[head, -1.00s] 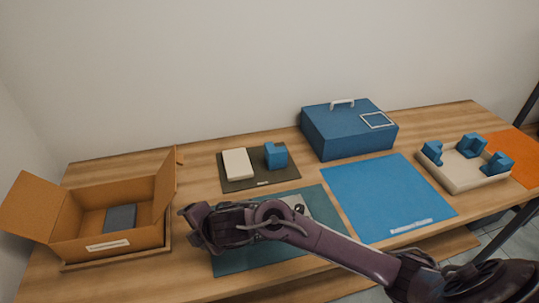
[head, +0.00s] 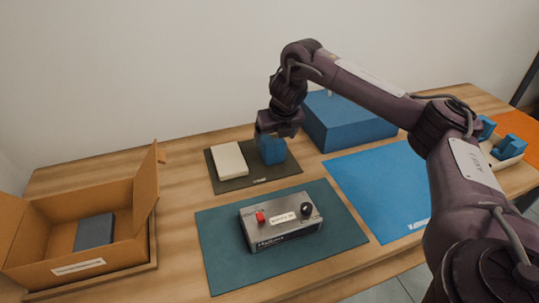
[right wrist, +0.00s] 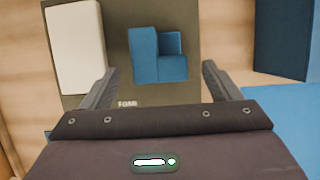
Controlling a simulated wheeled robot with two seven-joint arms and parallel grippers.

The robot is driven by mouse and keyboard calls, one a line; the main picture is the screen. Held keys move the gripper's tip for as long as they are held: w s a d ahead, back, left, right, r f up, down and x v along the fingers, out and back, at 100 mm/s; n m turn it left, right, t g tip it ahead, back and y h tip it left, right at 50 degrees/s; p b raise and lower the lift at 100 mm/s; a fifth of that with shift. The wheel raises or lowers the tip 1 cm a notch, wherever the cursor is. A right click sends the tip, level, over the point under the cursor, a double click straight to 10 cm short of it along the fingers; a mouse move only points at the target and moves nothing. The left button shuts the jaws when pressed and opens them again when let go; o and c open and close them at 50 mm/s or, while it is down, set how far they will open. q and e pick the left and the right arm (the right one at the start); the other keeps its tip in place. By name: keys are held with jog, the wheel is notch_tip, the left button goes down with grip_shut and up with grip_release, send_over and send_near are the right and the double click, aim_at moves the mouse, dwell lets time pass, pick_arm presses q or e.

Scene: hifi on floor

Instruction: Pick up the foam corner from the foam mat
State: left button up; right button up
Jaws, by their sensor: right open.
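The blue foam corner (head: 272,151) stands on the dark olive foam mat (head: 229,184), to the right of a cream block. In the right wrist view the foam corner (right wrist: 158,55) lies ahead of my fingers, and the mat (right wrist: 118,20) shows around it. My right gripper (head: 278,137) is above the foam corner, pointing down. In the right wrist view its two fingers (right wrist: 158,85) are spread wide and empty, one to each side of the corner. I cannot tell if they touch it in the head view. My left gripper is not in view.
The cream block (head: 229,161) shares the mat. A blue case (head: 345,128) stands close on the right. A grey device (head: 280,222) sits on a teal mat (head: 222,264) in front. An open cardboard box (head: 140,243) is at left, and a blue mat (head: 372,190) at right.

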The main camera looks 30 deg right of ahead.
aim_at(272, 149)
jog(key=x, duration=0.7)
jog(key=shift+f+p, duration=0.25)
jog(key=shift+p, duration=0.1)
jog(key=c, duration=1)
jog(key=shift+c, duration=0.2)
notch_tip(272, 149, up, 20)
jog(key=p, duration=0.5)
